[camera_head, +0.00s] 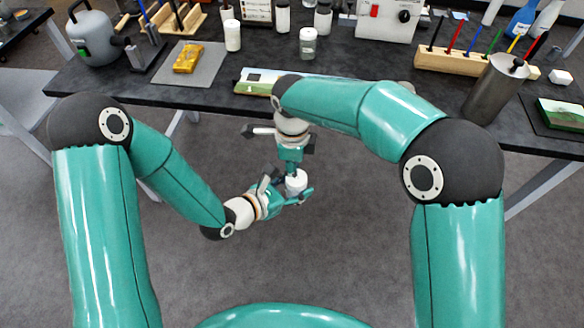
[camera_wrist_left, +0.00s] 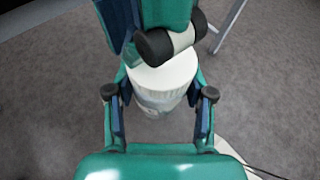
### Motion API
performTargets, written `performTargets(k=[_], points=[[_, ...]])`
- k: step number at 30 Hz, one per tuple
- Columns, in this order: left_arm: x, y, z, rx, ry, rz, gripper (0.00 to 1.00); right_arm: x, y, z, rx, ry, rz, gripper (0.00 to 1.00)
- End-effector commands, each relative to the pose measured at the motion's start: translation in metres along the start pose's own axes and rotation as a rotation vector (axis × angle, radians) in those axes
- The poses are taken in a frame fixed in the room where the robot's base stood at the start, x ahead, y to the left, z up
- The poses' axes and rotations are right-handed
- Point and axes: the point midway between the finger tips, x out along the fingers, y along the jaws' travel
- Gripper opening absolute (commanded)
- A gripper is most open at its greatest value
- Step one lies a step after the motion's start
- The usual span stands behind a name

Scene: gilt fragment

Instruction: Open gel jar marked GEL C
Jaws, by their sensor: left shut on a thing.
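A small jar with a white lid (camera_head: 296,180) is held off the table, above the floor in front of the table. In the left wrist view the white lid (camera_wrist_left: 165,72) is on top of a pale, see-through body (camera_wrist_left: 158,104); no label can be read. My left gripper (camera_head: 288,196) is shut around the jar's body, with one finger on each side (camera_wrist_left: 160,96). My right gripper (camera_head: 292,167) points down from above at the lid. Part of it covers the lid's far edge in the left wrist view. Whether its fingers grip the lid is hidden.
The dark table (camera_head: 222,98) stands beyond my arms. On it are a white-capped bottle (camera_head: 232,36), another jar (camera_head: 307,44), a gold fragment (camera_head: 187,58) on a grey mat, a green-edged panel (camera_head: 255,80), a metal canister (camera_head: 494,90) and a pen rack (camera_head: 460,62).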

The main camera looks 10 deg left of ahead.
Motion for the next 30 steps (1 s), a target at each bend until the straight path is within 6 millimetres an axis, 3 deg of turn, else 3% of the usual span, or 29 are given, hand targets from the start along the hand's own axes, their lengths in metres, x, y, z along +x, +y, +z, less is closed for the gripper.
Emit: performTargets(k=[1,11,14,24,30], points=[[0.001,0.001,0.007,0.011,-0.02,0.003,0.0,0.005,0.004,0.0,-0.001,0.004,0.013,0.0],[0.002,0.005,0.008,0.01,-0.023,0.013,0.0,0.006,0.01,0.002,-0.061,0.007,0.028,0.0],[0.002,0.006,0.008,0.008,-0.023,0.015,0.0,0.005,0.013,0.003,-0.203,0.004,0.03,0.0],[0.001,0.008,0.007,0.003,-0.021,0.022,0.0,0.004,0.024,0.002,-0.929,-0.016,0.031,0.0],[0.001,0.009,0.007,0.001,-0.02,0.023,0.0,0.004,0.026,-0.001,-1.127,-0.019,0.03,0.0]])
